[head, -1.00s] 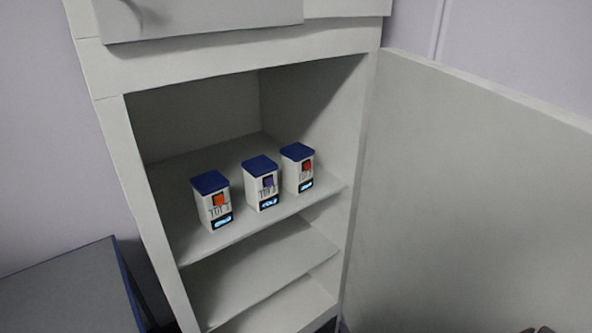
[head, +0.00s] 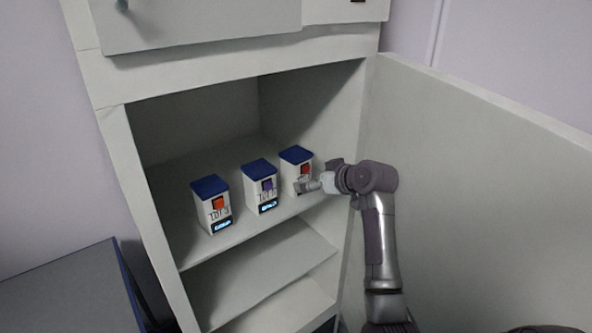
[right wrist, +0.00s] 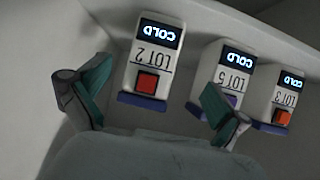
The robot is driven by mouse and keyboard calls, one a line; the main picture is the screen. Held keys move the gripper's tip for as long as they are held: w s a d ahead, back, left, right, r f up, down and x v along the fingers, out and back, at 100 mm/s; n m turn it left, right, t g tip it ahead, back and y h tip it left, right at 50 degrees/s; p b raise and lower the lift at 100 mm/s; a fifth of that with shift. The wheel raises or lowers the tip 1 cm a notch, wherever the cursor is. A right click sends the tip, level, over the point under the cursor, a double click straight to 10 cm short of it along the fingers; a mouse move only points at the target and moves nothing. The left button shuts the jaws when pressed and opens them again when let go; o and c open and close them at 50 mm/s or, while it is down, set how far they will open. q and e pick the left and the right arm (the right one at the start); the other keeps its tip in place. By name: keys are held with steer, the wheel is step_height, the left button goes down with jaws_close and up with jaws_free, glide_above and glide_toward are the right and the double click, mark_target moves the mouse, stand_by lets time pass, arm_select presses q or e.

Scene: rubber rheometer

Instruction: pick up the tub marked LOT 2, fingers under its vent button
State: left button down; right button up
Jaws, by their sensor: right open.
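The LOT 2 tub (right wrist: 151,58) is white with a blue lid, a red vent button (right wrist: 146,83) and a lit COLD display. It appears upside down in the right wrist view. In the head view it is the rightmost tub (head: 297,157) on the shelf, its lower front partly hidden by my gripper. My right gripper (head: 308,186) is open in front of it. In the right wrist view its fingers (right wrist: 155,78) are spread either side of LOT 2, with the right finger overlapping the neighbouring LOT 5 tub. I cannot tell the finger depth. My left gripper is out of view.
The LOT 5 tub (head: 260,187), with a purple button, stands in the middle. The LOT 3 tub (head: 212,204), with an orange button, stands at the left. All are on the cabinet shelf (head: 185,240). The open cabinet door (head: 470,190) is close to the right arm.

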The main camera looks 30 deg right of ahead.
mark_target(303, 176)
steer(key=shift+x, duration=1.05)
steer(key=shift+w+d+p, duration=0.1)
steer(key=shift+w+p, duration=0.45)
steer(key=p+x, duration=0.1)
steer(key=x, duration=0.3)
steer(key=shift+w+d+p, duration=0.15)
steer(key=shift+d+p, duration=0.05)
steer(key=shift+p, duration=0.15)
steer(key=shift+w+f, duration=0.15)
steer(key=c, duration=1.4)
steer(key=shift+c, duration=0.4)
